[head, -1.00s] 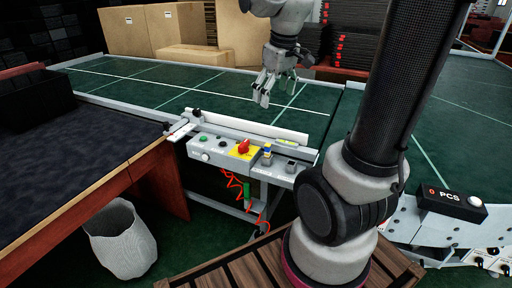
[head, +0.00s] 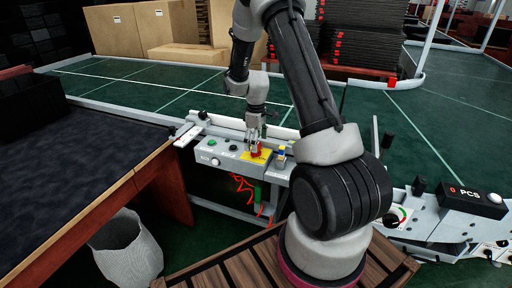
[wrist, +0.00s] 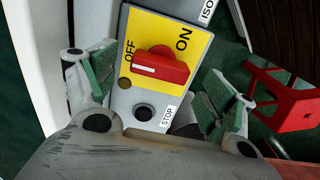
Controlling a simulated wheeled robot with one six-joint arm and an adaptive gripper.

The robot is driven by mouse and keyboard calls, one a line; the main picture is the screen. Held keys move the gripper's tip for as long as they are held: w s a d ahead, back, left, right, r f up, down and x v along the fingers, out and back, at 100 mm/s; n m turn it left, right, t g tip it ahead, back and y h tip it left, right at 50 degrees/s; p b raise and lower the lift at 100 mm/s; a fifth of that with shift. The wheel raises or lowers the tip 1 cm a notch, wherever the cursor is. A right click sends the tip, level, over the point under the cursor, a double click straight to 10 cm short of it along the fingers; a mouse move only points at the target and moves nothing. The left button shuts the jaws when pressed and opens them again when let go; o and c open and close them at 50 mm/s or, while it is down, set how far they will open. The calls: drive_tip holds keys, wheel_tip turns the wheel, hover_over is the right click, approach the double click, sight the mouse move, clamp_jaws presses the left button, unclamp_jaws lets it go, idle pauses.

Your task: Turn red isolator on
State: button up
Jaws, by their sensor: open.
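The red isolator (wrist: 160,68) is a rotary knob on a yellow plate (wrist: 200,37) marked OFF and ON, seen close up in the wrist view. The white line on the knob lies at its left end, on the OFF side. My gripper (wrist: 150,95) is open, with one green-padded finger on each side of the knob and no visible contact. In the head view my gripper (head: 255,142) points down over the isolator (head: 258,149) on the grey control panel (head: 215,150), partly covering it.
A black STOP-labelled button (wrist: 145,112) sits beside the yellow plate. Green and white buttons (head: 212,142) are on the panel's left. A red stool-like object (wrist: 288,95) shows at the right of the wrist view. A counter box (head: 472,198) reads 0 PCS.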

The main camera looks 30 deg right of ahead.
drive_tip(key=shift+f, duration=1.3)
drive_tip(key=c, duration=1)
